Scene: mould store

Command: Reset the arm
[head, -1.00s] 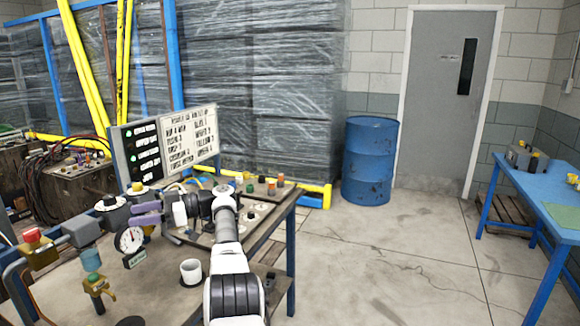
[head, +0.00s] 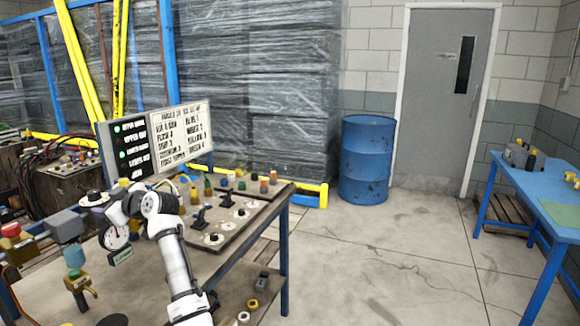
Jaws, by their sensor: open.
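My arm rises from the bottom of the head view and bends near the dial gauge (head: 115,237). My gripper (head: 124,210) is the dark end left of the pale wrist joint, above the left part of the workbench (head: 140,290). It is open; its fingers are hard to make out against the fittings behind. I see nothing held in it. My arm covers part of the bench top.
A sign board (head: 160,142) stands behind the bench. A panel with knobs and levers (head: 214,238) lies right of my arm. Valves and a red button (head: 11,229) crowd the left. A blue drum (head: 367,160) and blue table (head: 545,185) stand beyond clear floor (head: 400,255).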

